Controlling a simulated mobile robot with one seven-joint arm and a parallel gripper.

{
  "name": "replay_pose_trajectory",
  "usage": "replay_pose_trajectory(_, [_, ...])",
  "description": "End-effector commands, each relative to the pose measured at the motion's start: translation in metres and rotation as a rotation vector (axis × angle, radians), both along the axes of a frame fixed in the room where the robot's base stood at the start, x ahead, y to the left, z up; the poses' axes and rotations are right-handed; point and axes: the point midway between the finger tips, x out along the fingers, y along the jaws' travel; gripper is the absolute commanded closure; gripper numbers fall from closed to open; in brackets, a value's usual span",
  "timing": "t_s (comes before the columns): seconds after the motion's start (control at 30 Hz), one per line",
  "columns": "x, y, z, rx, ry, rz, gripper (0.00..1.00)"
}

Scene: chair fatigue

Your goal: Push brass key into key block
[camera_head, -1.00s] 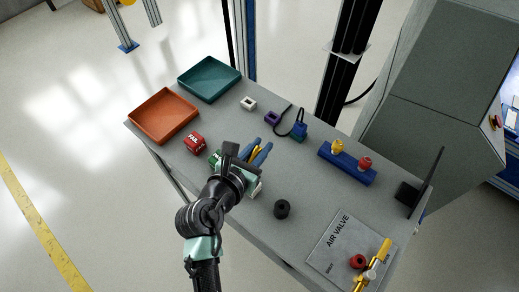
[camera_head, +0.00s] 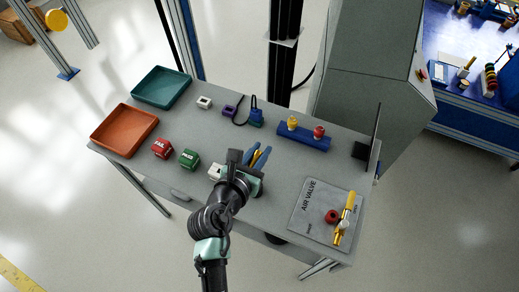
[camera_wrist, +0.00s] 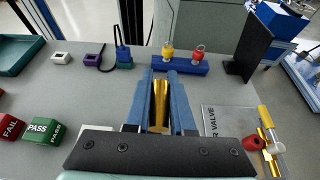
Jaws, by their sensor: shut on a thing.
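My gripper (camera_head: 258,156) is above the front middle of the grey table, its blue fingers pointing toward the back. In the wrist view my gripper (camera_wrist: 159,76) is shut on a gold-coloured brass key (camera_wrist: 159,105), which lies lengthwise between the fingers. In the head view only a small yellow part of it shows. I cannot tell which block is the key block. A white block (camera_head: 215,170), a white block with an opening (camera_head: 204,102) and a purple block (camera_head: 229,111) are candidates; all are apart from the key.
A blue rack (camera_head: 304,138) holds a yellow and a red knob. A corded blue piece (camera_head: 256,117) stands near the purple block. FAIL (camera_head: 162,148) and PASS (camera_head: 189,158) cubes, orange (camera_head: 125,132) and teal (camera_head: 163,86) trays are left. The air valve plate (camera_head: 318,205) is right.

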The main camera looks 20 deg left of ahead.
Motion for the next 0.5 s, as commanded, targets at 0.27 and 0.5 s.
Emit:
replay_pose_trajectory(0.27, [0.000,0.000,-0.003,0.000,0.001,0.000,1.00])
replay_pose_trajectory(0.5, [0.000,0.000,-0.027,0.000,0.000,0.000,1.00])
